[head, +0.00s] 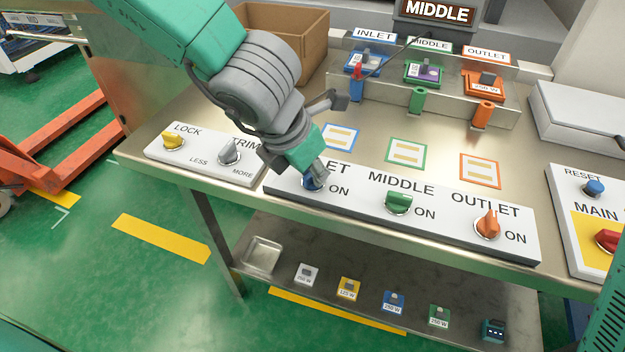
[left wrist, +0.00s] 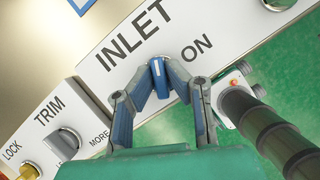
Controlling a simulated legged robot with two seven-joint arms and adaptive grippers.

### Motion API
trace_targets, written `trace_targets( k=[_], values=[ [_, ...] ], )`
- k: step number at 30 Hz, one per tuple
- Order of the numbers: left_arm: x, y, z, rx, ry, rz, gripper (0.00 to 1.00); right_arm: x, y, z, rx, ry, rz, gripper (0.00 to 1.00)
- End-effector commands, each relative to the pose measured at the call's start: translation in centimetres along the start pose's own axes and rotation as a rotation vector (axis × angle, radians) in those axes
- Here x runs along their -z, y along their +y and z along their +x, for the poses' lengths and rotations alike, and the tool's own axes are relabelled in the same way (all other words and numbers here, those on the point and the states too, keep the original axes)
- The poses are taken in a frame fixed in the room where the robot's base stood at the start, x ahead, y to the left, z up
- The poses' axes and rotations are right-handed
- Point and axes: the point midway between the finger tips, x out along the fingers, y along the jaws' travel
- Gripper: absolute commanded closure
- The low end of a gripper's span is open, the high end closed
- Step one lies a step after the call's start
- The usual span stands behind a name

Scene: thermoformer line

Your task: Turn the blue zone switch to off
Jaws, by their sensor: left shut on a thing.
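The blue zone switch (head: 311,184) is a round knob on the white zone panel (head: 459,217), under the partly covered INLET label and beside the word ON. My left gripper (head: 318,173) comes down over it from above and hides much of it in the head view. In the left wrist view, the blue switch (left wrist: 168,76) sits between the two fingertips of my left gripper (left wrist: 172,82), which are shut on it. My right gripper is not in view.
The green MIDDLE switch (head: 399,201) and orange OUTLET switch (head: 488,224) stand to the right on the same panel. A LOCK and TRIM panel (head: 200,156) lies to the left, a RESET and MAIN panel (head: 577,208) to the right. Loose modules lie on the lower shelf (head: 372,277).

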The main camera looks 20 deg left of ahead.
Motion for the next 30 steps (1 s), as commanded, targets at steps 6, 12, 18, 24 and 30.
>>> trace_targets(
  k=[6,12,18,24,30],
  values=[
    [-0.4,0.1,0.0,-0.076,-0.01,-0.172,1.0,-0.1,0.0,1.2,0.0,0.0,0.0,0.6],
    [-0.5,0.1,-0.1,-0.128,-0.01,-0.299,1.0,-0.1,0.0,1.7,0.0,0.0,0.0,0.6],
    [-0.5,0.1,-0.1,-0.161,-0.01,-0.384,1.0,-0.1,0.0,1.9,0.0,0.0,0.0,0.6],
    [-0.5,0.0,-0.2,-0.177,-0.01,-0.424,1.0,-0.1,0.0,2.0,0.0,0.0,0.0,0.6],
    [-0.5,0.1,-0.2,-0.181,-0.01,-0.436,1.0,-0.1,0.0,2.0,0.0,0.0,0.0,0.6]
  ],
)
